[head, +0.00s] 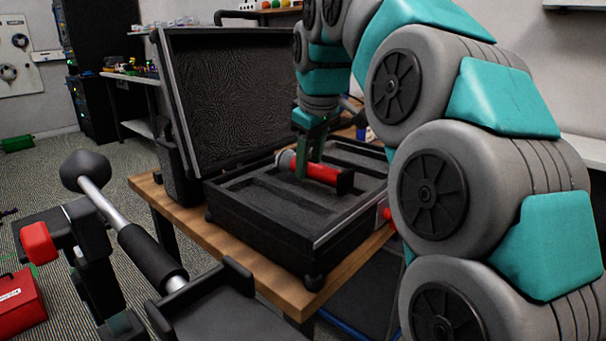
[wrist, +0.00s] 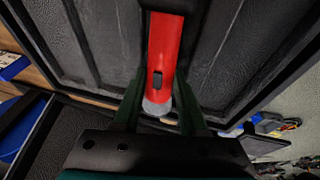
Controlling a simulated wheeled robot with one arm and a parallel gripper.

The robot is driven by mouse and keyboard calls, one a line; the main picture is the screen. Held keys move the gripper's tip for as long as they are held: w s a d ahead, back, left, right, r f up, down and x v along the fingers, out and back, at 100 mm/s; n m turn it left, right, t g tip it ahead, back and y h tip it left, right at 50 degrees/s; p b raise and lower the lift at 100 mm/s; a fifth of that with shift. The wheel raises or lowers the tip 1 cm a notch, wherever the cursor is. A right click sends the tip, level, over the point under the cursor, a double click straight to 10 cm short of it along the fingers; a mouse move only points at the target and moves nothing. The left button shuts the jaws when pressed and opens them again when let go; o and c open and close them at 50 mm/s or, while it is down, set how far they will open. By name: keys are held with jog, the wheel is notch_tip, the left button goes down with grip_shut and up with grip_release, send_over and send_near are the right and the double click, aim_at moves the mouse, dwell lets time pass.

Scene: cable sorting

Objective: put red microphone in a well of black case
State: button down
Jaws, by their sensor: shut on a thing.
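The red microphone (head: 322,173) has a grey head and a black end. It also shows in the wrist view (wrist: 166,50), with its grey head (wrist: 157,105) between the green fingers. My gripper (head: 308,170) is shut on the microphone and holds it over the open black case (head: 268,225). The microphone lies roughly level, crosswise over the foam wells, its head toward the left. I cannot tell whether it touches the foam. The case has long dark wells (head: 290,194), and its lid (head: 235,100) stands open at the back left.
The case stands on a wooden table (head: 180,215) whose front edge is near. A grey metal bar with a black knob (head: 85,170) stands at the left front. A red box (head: 18,298) lies on the floor at left. My arm fills the right side.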

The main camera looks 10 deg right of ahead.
jog(key=shift+f, duration=0.75)
jog(key=shift+f, duration=0.1)
jog(key=shift+f, duration=0.1)
jog(key=c, duration=0.7)
grip_release()
jog(key=shift+c, duration=0.2)
jog(key=v, duration=0.8)
